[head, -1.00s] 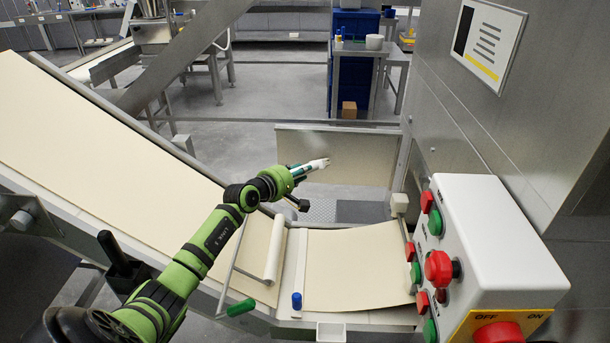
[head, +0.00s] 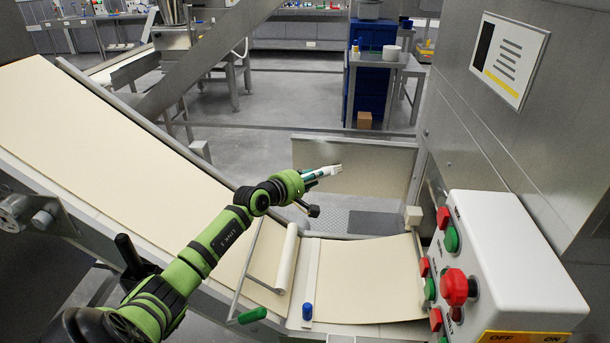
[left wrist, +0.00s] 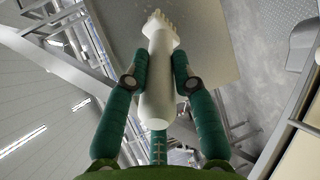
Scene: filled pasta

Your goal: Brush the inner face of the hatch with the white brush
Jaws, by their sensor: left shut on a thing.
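The hatch (head: 380,165) is a flat grey metal panel standing open behind the dough belt in the head view. The same panel fills the top of the left wrist view (left wrist: 215,60), with pale specks near the brush tip. My left gripper (head: 311,177) is shut on the handle of the white brush (head: 331,170). In the left wrist view the brush (left wrist: 158,85) lies between the teal fingers, bristles pointing at the panel. The bristles are at or very near its face; I cannot tell if they touch. My right gripper is out of view.
A white control box (head: 510,260) with red and green buttons stands at the right. A dough sheet (head: 365,275) and a pale roller (head: 287,256) lie below the hatch. A sloped belt (head: 100,150) runs along the left. A blue cabinet (head: 372,85) stands behind.

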